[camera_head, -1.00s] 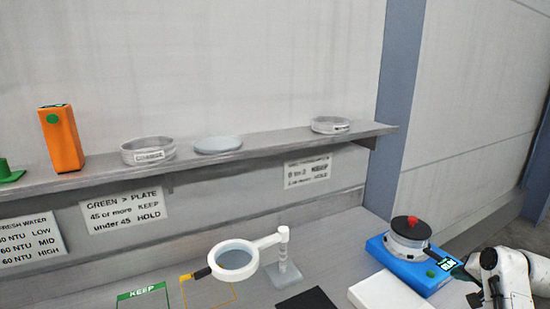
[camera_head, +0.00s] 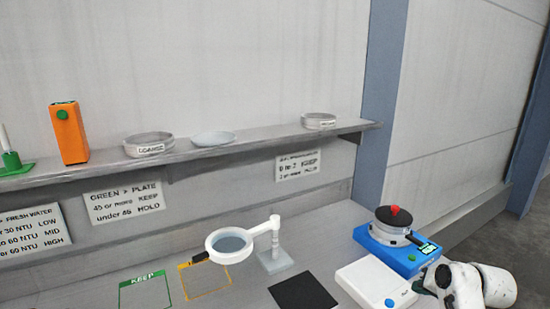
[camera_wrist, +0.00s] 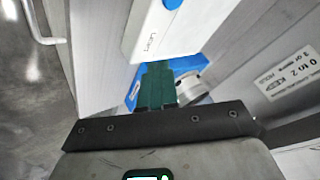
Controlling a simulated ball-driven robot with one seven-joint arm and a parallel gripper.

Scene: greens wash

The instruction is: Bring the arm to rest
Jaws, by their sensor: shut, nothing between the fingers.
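My arm's white wrist (camera_head: 465,285) shows at the lower right of the head view, just right of the white scale. My gripper's dark green fingers (camera_wrist: 157,85) show in the wrist view, closed together with nothing between them. In the head view the fingertips are small and partly hidden at the scale's right edge. In the wrist view the fingers overlap a blue-based device in the picture. I cannot tell the gap to it.
The white scale (camera_head: 372,287) and the blue device with a red knob (camera_head: 395,245) stand near my arm. A magnifier on a stand (camera_head: 230,243), a black mat (camera_head: 305,292) and a KEEP frame (camera_head: 145,292) lie left. The shelf (camera_head: 250,145) runs along the wall.

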